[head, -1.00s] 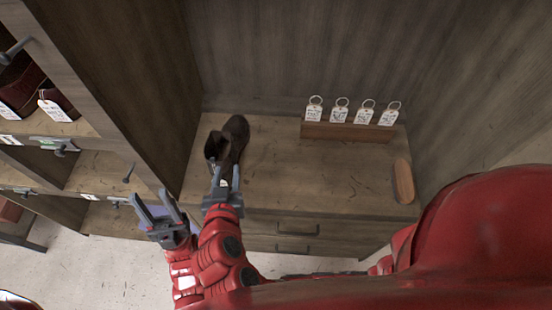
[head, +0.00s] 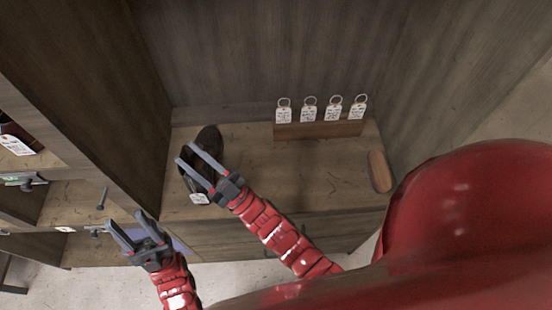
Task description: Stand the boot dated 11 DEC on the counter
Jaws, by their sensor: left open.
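A dark brown boot (head: 208,137) stands on the wooden counter (head: 250,180) near its left end, its toe toward the back wall. A white tag (head: 199,198) shows at its near side; its writing is too small to read. My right gripper (head: 186,154) is open, its two fingers apart and crossing over the boot in this view. They hide part of the boot, and I cannot tell whether they touch it. My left gripper (head: 125,217) is open and empty, in front of the shelving and left of the counter's front edge.
A wooden rack (head: 320,130) with several ringed white tags stands at the counter's back. A brown oval block (head: 379,171) lies at the right end. Shelving with pegs (head: 101,199) and tagged footwear is at left. The counter's middle is clear.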

